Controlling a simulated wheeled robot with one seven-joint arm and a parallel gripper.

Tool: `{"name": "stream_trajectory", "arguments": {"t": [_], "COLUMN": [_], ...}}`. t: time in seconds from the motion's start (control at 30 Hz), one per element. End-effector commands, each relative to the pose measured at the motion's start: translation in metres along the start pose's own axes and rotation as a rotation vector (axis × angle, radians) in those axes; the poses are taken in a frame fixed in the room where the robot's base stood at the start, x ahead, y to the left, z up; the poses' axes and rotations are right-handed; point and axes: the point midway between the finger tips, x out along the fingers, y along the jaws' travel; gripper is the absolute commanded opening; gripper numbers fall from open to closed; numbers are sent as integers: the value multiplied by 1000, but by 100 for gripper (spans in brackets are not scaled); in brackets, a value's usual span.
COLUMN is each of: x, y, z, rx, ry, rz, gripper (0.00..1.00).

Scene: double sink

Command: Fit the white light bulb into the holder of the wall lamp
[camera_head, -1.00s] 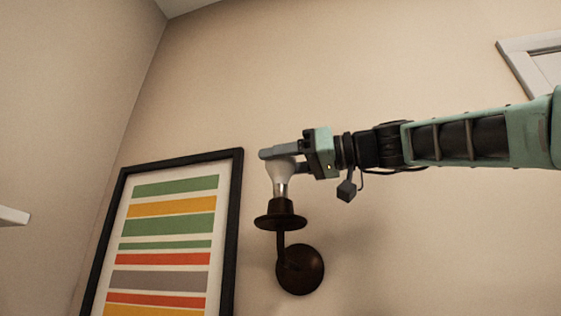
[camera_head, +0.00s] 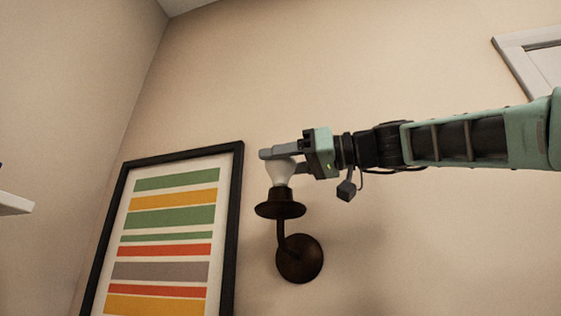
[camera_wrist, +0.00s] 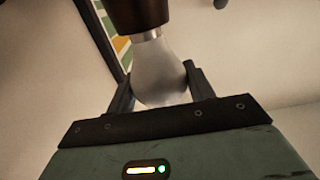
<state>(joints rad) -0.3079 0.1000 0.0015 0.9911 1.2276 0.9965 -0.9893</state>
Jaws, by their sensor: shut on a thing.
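The white light bulb (camera_head: 281,173) stands upright, base down, at the top of the dark holder (camera_head: 281,195) of the wall lamp (camera_head: 299,259). My gripper (camera_head: 279,160) reaches in from the right and is shut on the bulb's round glass part. In the wrist view the bulb (camera_wrist: 160,70) sits between both fingers of my gripper (camera_wrist: 160,90). There its metal base enters the brown holder (camera_wrist: 138,14), with a short strip of metal still showing. How firmly the base sits inside is hidden.
A black-framed picture with coloured stripes (camera_head: 162,240) hangs on the wall just left of the lamp. A white ledge (camera_head: 14,204) juts in at the far left. A white frame (camera_head: 530,60) is at the upper right. The wall above the lamp is clear.

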Motion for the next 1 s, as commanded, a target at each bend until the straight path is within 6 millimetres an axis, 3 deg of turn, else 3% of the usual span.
{"name": "stream_trajectory", "arguments": {"t": [0.2, 0.23, 0.3, 0.77, 1.0], "x": [0, 0, 0, -1, -31], "y": [0, 0, 0, 0, 0], "z": [6, 5, 4, 5, 8], "rx": [0, 0, 0, 0, -2], "ry": [0, 0, 0, 0, 2], "rz": [0, 0, 0, 0, 4], "gripper": [40, 58, 78, 78, 78]}}
